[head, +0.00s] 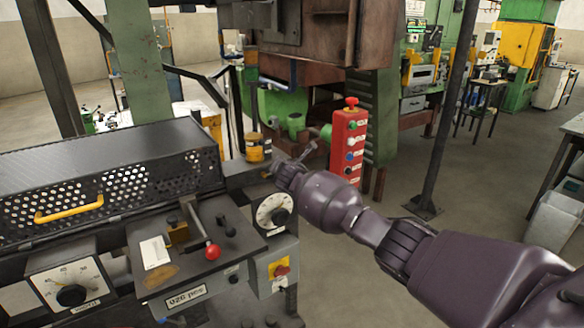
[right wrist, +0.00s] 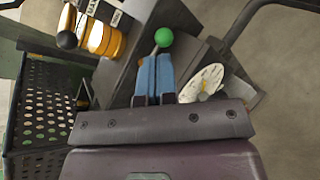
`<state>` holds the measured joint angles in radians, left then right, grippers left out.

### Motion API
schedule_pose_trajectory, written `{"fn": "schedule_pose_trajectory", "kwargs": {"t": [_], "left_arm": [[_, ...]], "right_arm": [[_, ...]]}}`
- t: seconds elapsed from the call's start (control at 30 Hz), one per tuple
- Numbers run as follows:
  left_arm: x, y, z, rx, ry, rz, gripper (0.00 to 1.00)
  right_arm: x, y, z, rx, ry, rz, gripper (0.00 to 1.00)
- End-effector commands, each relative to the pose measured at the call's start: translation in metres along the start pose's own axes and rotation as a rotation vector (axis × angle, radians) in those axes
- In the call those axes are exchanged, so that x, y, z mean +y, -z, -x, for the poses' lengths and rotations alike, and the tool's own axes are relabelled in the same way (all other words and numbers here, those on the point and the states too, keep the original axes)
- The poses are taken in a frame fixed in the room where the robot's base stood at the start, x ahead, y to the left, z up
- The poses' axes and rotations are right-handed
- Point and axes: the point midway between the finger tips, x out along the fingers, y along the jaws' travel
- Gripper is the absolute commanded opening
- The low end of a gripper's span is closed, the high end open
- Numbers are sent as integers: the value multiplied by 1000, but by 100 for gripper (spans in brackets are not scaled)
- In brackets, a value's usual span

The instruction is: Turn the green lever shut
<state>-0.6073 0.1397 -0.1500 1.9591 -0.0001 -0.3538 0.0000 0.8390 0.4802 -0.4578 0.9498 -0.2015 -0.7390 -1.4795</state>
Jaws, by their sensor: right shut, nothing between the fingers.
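The green lever shows in the right wrist view as a round green knob (right wrist: 164,37) on a short stem, just beyond my right fingertips. Its lower stem is hidden by the fingers. My right gripper (right wrist: 153,58) has its two blue fingers shut together with nothing between them. I cannot tell whether the fingertips touch the lever. In the head view my right arm reaches in from the right, with its hand over the machine's corner above the white dial (head: 272,210). I cannot make out the green knob there. My left gripper is not in view.
An amber cylinder (right wrist: 100,38) with a black-knobbed handle stands beside the lever. A perforated guard (head: 110,185) with a yellow handle lies to the left. A red-knobbed lever (head: 212,252) stands in front. A red button box (head: 350,140) stands behind my arm.

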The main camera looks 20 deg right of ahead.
Motion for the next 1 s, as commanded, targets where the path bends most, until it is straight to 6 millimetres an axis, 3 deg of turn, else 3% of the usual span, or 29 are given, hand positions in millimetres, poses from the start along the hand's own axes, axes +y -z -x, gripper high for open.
{"fn": "schedule_pose_trajectory", "kwargs": {"t": [0.6,1.0], "left_arm": [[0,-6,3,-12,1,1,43],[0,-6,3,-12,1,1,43]], "right_arm": [[-5,-17,53,0,0,2,0],[-5,-19,58,1,-1,-37,0]]}}
